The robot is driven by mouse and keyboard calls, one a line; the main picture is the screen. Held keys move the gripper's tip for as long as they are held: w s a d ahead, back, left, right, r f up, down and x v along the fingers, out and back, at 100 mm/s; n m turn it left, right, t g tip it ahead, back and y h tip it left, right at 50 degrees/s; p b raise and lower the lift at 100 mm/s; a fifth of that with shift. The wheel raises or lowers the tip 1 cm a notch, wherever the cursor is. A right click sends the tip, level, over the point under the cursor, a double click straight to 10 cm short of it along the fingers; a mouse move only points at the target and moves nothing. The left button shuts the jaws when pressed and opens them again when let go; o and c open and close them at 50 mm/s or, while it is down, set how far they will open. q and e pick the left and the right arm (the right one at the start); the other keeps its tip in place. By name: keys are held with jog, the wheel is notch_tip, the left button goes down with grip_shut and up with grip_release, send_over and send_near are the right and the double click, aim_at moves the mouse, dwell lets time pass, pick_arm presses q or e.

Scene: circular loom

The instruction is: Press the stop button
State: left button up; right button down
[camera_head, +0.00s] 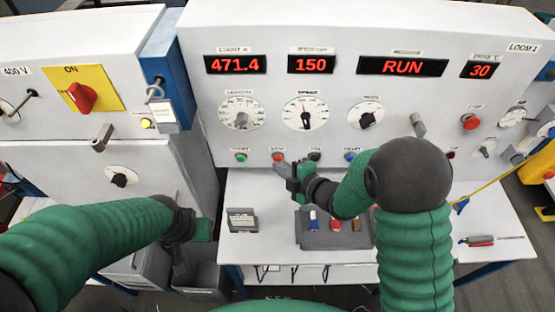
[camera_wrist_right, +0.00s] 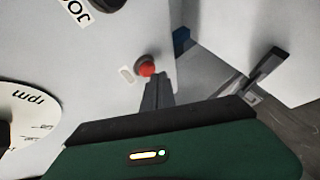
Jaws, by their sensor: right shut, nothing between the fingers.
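The red stop button (camera_head: 278,157) sits on the lower row of the white panel, under a small label too blurred to read. In the right wrist view the red button (camera_wrist_right: 147,68) stands out just beyond my fingertips. My right gripper (camera_head: 281,168) is shut and empty, its tips at the button's lower edge. The closed fingers (camera_wrist_right: 157,88) also show in the right wrist view; I cannot tell whether they touch the button. My left gripper (camera_head: 180,262) hangs low at the left, pointing down; its opening cannot be made out.
The display (camera_head: 402,66) above reads RUN. A green button (camera_head: 240,157), a black knob (camera_head: 315,156) and a blue button (camera_head: 350,156) share the row. Another red button (camera_head: 470,121) is farther right. A grey block (camera_head: 310,241) with small coloured items lies on the white table.

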jog(key=shift+w, duration=0.45)
dwell(0.8)
jog(key=shift+s, duration=0.1)
jog(key=shift+s+b, duration=0.4)
jog(key=shift+s, duration=0.35)
jog(key=shift+s+b, duration=0.65)
jog(key=shift+s, duration=1.9)
dwell(0.5)
